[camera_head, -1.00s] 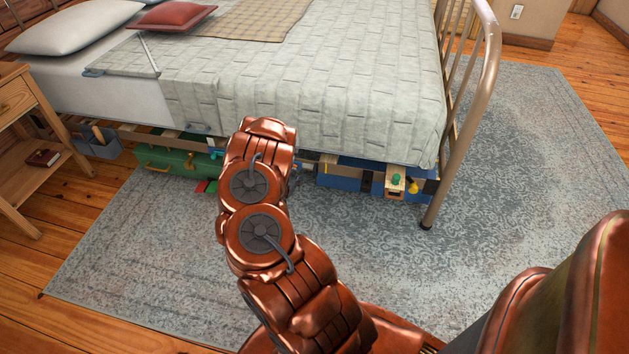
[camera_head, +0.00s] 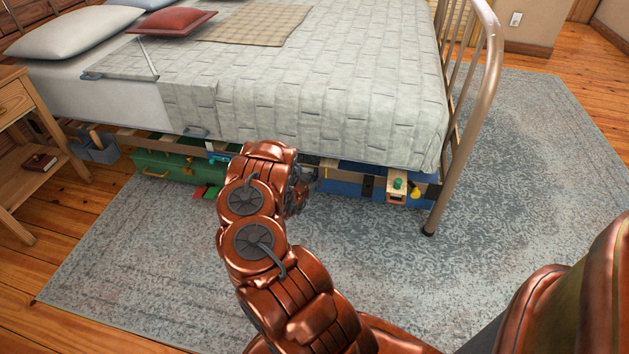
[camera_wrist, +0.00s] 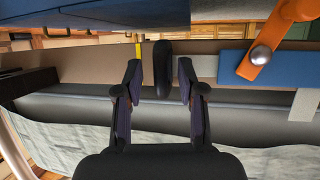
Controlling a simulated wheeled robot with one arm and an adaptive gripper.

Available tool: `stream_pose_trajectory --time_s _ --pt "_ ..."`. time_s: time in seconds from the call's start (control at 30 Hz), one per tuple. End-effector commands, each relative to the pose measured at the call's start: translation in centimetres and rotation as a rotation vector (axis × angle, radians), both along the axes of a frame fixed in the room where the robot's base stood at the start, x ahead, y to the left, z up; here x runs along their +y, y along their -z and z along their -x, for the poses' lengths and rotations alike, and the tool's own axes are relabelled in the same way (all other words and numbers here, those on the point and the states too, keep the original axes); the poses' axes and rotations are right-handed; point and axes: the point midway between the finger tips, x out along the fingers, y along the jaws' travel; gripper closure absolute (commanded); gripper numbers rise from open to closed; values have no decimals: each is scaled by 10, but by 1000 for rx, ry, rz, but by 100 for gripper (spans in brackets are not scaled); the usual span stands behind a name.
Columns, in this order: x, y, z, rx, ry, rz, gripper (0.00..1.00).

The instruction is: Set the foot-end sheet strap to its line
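In the wrist view my gripper (camera_wrist: 160,77) is open, with its two dark fingers on either side of a dark upright rounded tab (camera_wrist: 162,68). Gaps show between the tab and both fingers. The tab stands against a brown rail (camera_wrist: 100,65) under the bed's edge. A thin yellow line (camera_wrist: 138,46) shows on the rail just left of the tab. Which part is the sheet strap is not certain; the tab may belong to it. In the head view my gripper (camera_head: 303,188) is mostly hidden behind my wrist, beside the bed's lower side.
An orange bar (camera_wrist: 272,42) with a silver knob and a blue patch (camera_wrist: 248,66) lie right of the tab. The quilt (camera_head: 330,100) hangs above the rail. A green case (camera_head: 165,167) and blue boxes (camera_head: 340,187) lie under the bed. The metal footboard (camera_head: 465,125) stands at right.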

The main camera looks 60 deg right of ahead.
Motion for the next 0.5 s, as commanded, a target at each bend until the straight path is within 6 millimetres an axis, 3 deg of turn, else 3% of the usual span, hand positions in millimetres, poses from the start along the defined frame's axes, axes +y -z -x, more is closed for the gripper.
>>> stream_pose_trajectory --time_s 0.37,0.5 --pt "-6 3 -1 0 -1 -3 61" --pt "-6 3 -1 0 -1 -3 74"
